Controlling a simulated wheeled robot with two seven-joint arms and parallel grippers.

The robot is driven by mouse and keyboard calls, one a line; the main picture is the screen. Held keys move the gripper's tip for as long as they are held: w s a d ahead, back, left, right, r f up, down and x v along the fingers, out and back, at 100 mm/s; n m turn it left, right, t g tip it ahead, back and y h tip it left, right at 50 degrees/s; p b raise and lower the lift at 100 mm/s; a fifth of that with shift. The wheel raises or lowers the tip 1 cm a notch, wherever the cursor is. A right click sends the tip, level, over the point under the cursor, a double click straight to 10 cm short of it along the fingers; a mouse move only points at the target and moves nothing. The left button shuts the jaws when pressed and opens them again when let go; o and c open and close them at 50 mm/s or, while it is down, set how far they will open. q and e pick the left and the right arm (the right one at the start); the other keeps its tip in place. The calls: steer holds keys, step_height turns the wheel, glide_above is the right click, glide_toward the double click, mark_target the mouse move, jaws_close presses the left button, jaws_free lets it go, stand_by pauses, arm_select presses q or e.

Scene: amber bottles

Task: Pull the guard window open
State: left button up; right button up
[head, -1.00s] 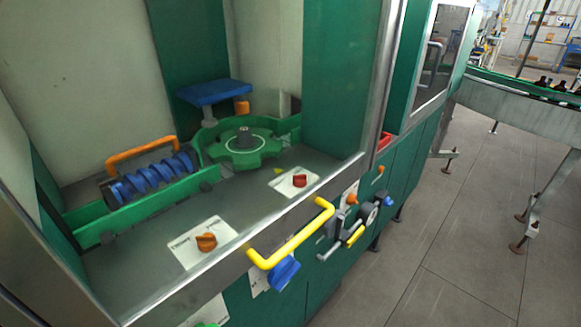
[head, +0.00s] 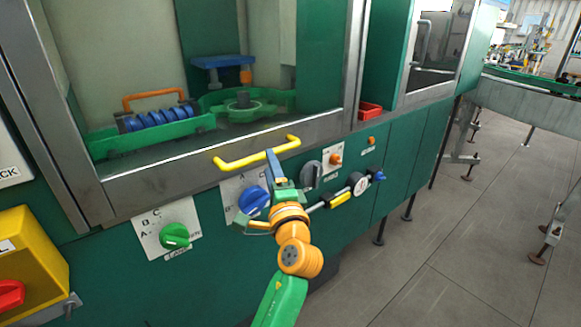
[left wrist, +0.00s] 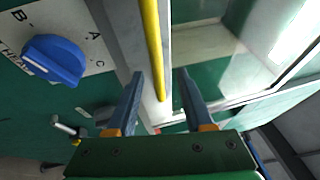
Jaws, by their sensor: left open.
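The guard window (head: 150,180) is a clear pane in a grey metal frame on the green machine, with its bottom rail just above the control panel. A yellow bar handle (head: 240,159) runs along that rail. My left gripper (head: 273,168) is at the right part of the handle, pointing up at it. In the left wrist view, the left gripper (left wrist: 164,98) is open, and the yellow handle (left wrist: 153,40) runs down to end between its blue fingers. I cannot tell whether they touch it. My right gripper is not in view.
Below the window are a blue knob (head: 253,199), a green knob (head: 174,236) and a dark knob (head: 311,174). A yellow box with a red switch (head: 10,296) stands at the left. Behind the pane are a green star wheel (head: 242,103) and a blue screw (head: 160,119). Open floor lies right.

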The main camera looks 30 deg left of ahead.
mark_target(264, 154)
arm_select(q)
steer(key=x, duration=0.6)
steer(key=shift+s+a+f+p, duration=0.1)
steer(key=shift+s+f+p, duration=0.05)
steer(key=shift+f+p, duration=0.15)
steer(key=shift+r, duration=0.1)
jaws_close()
stand_by(0.8)
